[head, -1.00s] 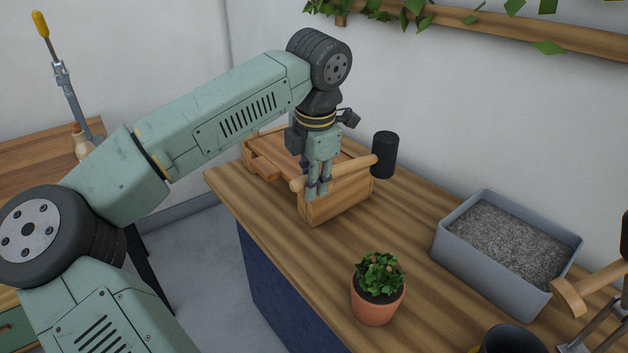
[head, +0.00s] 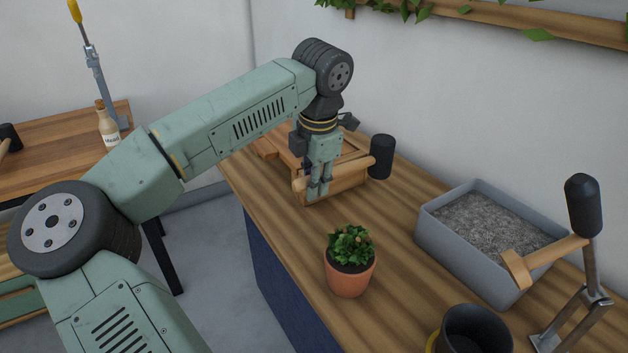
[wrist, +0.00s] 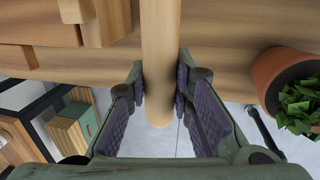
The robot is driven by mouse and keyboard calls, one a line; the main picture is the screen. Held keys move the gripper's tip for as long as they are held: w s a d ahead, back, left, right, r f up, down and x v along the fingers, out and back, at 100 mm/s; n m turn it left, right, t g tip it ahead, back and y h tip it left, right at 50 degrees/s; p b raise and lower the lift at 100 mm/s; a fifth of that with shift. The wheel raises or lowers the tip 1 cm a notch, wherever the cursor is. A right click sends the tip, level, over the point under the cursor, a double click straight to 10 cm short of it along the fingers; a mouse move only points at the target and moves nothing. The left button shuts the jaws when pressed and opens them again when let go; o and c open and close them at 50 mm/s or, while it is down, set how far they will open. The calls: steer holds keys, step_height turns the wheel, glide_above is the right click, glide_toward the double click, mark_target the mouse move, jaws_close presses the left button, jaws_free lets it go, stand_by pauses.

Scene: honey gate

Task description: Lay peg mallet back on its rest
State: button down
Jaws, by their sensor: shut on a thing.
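The peg mallet has a black cylindrical head (head: 382,156) and a pale wooden handle (head: 345,172). My gripper (head: 318,192) points down and is shut on the handle near its free end. In the head view the handle lies across the front of a wooden box (head: 335,190), with the head to the right; I cannot tell whether it touches the box. In the wrist view the handle (wrist: 160,50) runs up between the purple-padded fingers (wrist: 160,85), and the head is out of frame. I cannot pick out the rest with certainty.
On the bench (head: 400,225) stand a potted plant (head: 348,285), a grey tray of grey grains (head: 432,235), a dark cup (head: 475,330) and a metal lever device with a black grip (head: 583,205). A bottle (head: 108,128) stands on another table at left. Bare bench lies between plant and tray.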

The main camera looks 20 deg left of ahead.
steer(key=shift+b, duration=0.3)
steer(key=shift+f+b, duration=2.2)
steer(key=shift+f, duration=0.75)
steer(key=shift+f+b, duration=0.95)
steer(key=shift+f, duration=0.05)
steer(key=c, duration=1.3)
jaws_free()
steer(key=shift+c, duration=0.2)
steer(key=shift+f, duration=0.1)
step_height(320, 180, up, 8)
steer(key=s+p, duration=0.1)
steer(key=p, duration=0.3)
steer(key=shift+s+d+p, duration=0.25)
steer(key=shift+d+p, duration=0.05)
steer(key=shift+d, duration=0.15)
